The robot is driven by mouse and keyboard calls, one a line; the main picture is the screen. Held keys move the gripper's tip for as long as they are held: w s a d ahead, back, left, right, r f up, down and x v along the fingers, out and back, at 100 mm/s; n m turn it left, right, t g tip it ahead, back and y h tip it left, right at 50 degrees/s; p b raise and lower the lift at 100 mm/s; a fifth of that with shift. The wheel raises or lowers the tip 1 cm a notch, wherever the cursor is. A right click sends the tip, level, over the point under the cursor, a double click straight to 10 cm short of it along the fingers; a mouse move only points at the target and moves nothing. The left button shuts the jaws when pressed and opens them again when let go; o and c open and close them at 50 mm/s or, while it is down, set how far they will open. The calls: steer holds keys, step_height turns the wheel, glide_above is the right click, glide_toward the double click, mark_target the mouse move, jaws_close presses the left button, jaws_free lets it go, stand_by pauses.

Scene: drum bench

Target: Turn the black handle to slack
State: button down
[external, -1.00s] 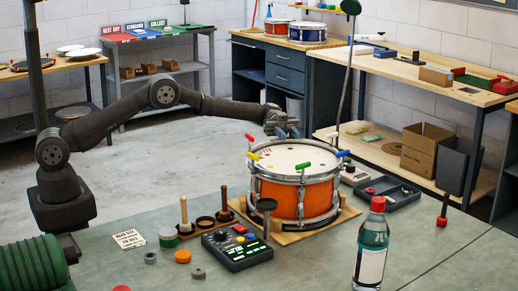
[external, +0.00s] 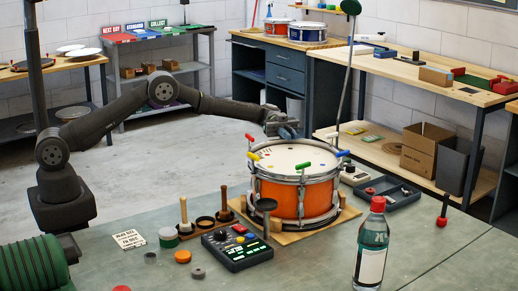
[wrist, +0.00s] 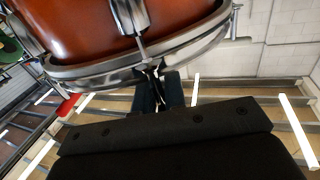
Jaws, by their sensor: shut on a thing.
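The orange drum (external: 298,197) stands on a wooden base on the green bench, with coloured handles around its rim. My gripper (external: 288,131) is at the drum's far side, at rim height. In the wrist view, my gripper (wrist: 165,92) is below the drum's metal hoop (wrist: 130,72), with its dark fingers shut around a small black part at the hoop, which looks like the black handle (wrist: 157,74). The handle is mostly hidden by the fingers, and its angle cannot be told. The external view does not show it clearly.
A yellow handle (external: 254,156), a red handle (external: 250,137) and a blue handle (external: 342,153) stick out from the rim. A black control box (external: 237,250) and a bottle (external: 371,245) stand in front. A dark tray (external: 388,191) lies to the right.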

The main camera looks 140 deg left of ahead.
steer(key=n+y, duration=0.2)
steer(key=y, duration=0.1)
steer(key=n+y, duration=0.2)
steer(key=y, duration=0.1)
steer(key=shift+a+t, duration=0.2)
steer(key=shift+t, duration=0.2)
steer(key=shift+a+n+g+y, duration=0.2)
steer(key=shift+n+y, duration=0.55)
steer(key=shift+y, duration=0.45)
steer(key=shift+a+n+g+y, duration=0.1)
steer(key=shift+n+g+y, duration=0.1)
steer(key=shift+n+y, duration=0.8)
steer(key=shift+y, duration=0.5)
steer(key=c, duration=1.5)
jaws_free()
steer(key=shift+c, duration=0.2)
steer(key=v, duration=1.7)
steer(key=shift+s+r, duration=0.2)
steer(key=shift+s, duration=0.05)
steer(key=shift+o, duration=0.3)
steer(key=shift+r, duration=0.1)
